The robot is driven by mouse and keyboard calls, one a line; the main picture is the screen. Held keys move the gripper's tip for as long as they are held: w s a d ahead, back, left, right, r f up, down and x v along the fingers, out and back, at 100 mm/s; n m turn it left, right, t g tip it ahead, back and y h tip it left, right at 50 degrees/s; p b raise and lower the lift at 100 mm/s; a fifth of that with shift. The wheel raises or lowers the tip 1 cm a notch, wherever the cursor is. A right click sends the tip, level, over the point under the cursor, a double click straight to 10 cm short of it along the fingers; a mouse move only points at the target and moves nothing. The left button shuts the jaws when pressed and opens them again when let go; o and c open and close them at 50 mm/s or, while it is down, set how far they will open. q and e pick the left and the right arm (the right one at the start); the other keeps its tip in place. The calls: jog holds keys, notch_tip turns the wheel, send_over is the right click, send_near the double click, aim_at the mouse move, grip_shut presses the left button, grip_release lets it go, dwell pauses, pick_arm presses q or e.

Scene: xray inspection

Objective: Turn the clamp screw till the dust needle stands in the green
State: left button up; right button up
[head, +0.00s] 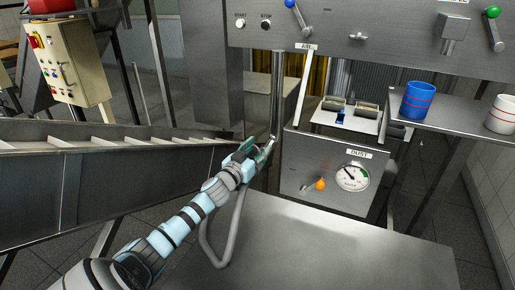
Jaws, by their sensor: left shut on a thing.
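The DUST gauge (352,177) is a round white dial on a grey steel box. Its dark needle points to the upper left, and the green band is at the dial's right side, so the needle stands outside the green. My left gripper (263,149) is shut at the foot of the vertical pipe (277,95), left of the gauge box. It appears to hold the clamp screw at the top of the grey hose; the fingers mostly hide the screw. The grey hose (237,228) hangs in a loop below the gripper. My right gripper is not in view.
An orange-knobbed lever (319,184) sits left of the gauge. A conveyor (90,170) runs along the left. A blue mug (417,100) and a white mug (502,114) stand on the right shelf (455,133). The steel top (330,250) in front is bare.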

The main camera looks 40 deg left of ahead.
pick_arm(q)
jog(key=shift+w+a+r+m+h+p, duration=0.1)
jog(key=shift+r+m+h+p, duration=0.15)
jog(key=shift+m+h+p, duration=0.7)
jog(key=shift+a+r+m+h+p, duration=0.1)
jog(key=shift+r+h+p, duration=0.3)
jog(key=shift+p, duration=1.1)
jog(key=shift+a+f+m+h, duration=0.1)
jog(key=shift+f+m+h, duration=0.25)
jog(key=shift+h, duration=0.3)
jog(key=shift+f+m+h, duration=0.15)
jog(key=shift+m+h, duration=0.25)
jog(key=shift+h, duration=0.4)
jog(key=m+h+b, duration=0.1)
jog(key=b, duration=0.2)
jog(key=m+h+b, duration=0.1)
jog(key=h+b, duration=0.1)
jog(key=b, duration=0.1)
jog(key=m+g+h+b, duration=0.1)
jog(key=h+b, duration=0.1)
jog(key=b, duration=0.2)
jog(key=shift+a+f+m, duration=0.15)
jog(key=shift+f+m, duration=0.15)
jog(key=shift+f, duration=0.1)
jog(key=shift+r+h+b, duration=0.1)
jog(key=shift+h+b, duration=0.5)
jog(key=shift+m, duration=0.3)
jog(key=shift+g, duration=0.3)
